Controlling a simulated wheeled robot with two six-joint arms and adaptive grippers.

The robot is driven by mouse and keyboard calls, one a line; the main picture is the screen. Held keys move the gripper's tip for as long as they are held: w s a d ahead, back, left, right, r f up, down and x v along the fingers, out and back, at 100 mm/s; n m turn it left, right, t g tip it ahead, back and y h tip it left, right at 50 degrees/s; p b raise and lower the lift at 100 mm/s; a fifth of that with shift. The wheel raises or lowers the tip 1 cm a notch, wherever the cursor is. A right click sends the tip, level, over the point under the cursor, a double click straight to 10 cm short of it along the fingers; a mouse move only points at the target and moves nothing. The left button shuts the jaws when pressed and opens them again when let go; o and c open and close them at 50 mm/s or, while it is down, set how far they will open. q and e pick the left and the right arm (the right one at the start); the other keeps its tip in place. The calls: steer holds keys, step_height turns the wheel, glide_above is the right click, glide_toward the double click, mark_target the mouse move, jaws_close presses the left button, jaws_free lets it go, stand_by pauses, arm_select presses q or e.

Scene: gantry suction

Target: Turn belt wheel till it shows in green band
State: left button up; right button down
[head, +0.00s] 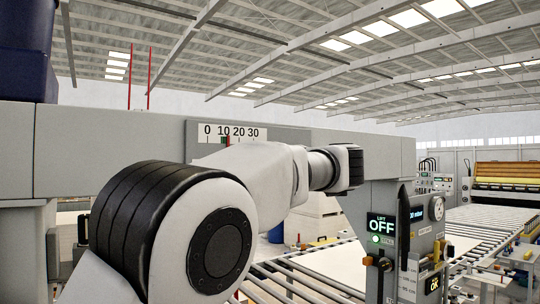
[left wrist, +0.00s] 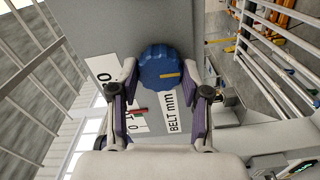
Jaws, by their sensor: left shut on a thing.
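The blue belt wheel (left wrist: 158,66) with a yellow mark is on the grey beam face in the left wrist view, above the "BELT mm" label (left wrist: 172,112). My left gripper (left wrist: 167,82) is shut on the wheel, one finger on each side. The scale plate (head: 227,133) reads 0, 10, 20, 30 in the head view. A red pointer (head: 229,140) stands a little past 10, by a small green band (head: 223,141). My arm hides the lower edge of the plate and the wheel in the head view. My right gripper is not in view.
The grey gantry beam (head: 100,145) spans the head view. A post at right carries a display reading "LIFT OFF" (head: 381,225) and a round gauge (head: 437,208). A roller conveyor (head: 325,280) runs below, with pale sheets on it.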

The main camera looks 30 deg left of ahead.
arm_select(q)
steer(key=shift+m+p, duration=0.35)
steer(key=shift+m, duration=1.65)
steer(key=o, duration=1.1)
steer(key=shift+a, duration=0.1)
steer(key=shift+o, duration=0.2)
steer(key=v, duration=1.1)
steer(key=shift+d, duration=0.35)
